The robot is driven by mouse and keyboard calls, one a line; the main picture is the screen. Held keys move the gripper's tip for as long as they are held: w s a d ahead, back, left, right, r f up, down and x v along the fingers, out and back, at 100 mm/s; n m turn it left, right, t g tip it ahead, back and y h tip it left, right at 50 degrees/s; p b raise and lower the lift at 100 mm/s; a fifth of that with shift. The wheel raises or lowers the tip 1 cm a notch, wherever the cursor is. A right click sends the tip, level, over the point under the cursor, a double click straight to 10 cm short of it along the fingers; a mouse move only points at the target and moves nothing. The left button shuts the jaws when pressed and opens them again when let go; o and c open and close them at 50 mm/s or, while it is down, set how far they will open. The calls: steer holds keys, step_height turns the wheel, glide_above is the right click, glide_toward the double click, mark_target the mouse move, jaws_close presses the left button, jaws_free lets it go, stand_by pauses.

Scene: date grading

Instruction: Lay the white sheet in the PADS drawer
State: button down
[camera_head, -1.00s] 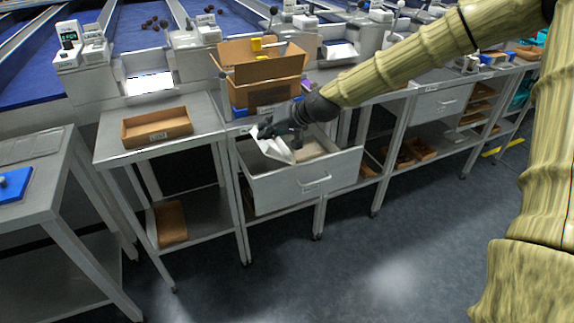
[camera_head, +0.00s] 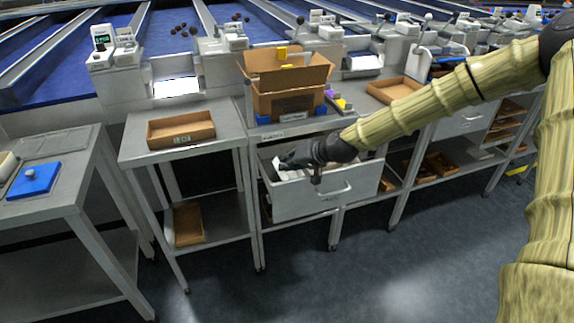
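The open drawer (camera_head: 305,202) is grey, with a bar handle on its front, and is pulled out under the middle table. A small label (camera_head: 272,135) on the table edge above it is too small to read. The white sheet (camera_head: 279,166) shows as a small white patch at the drawer's left inside. My gripper (camera_head: 284,160) is dark and reaches in from the right, low over the drawer opening, at the sheet. My wrist hides much of the drawer's inside. The fingers are too small and dark to tell whether they still grip the sheet.
An open cardboard box (camera_head: 285,85) stands on the table above the drawer. A shallow brown tray (camera_head: 181,130) sits on the left table, and another tray (camera_head: 394,89) stands to the right. The floor in front is clear.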

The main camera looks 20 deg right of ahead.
steer(key=shift+f, duration=0.4)
steer(key=shift+f, duration=0.2)
steer(key=c, duration=1.6)
jaws_free()
steer(key=shift+c, duration=0.2)
steer(key=shift+r, duration=0.15)
steer(key=shift+r, duration=0.15)
steer(key=v, duration=1.2)
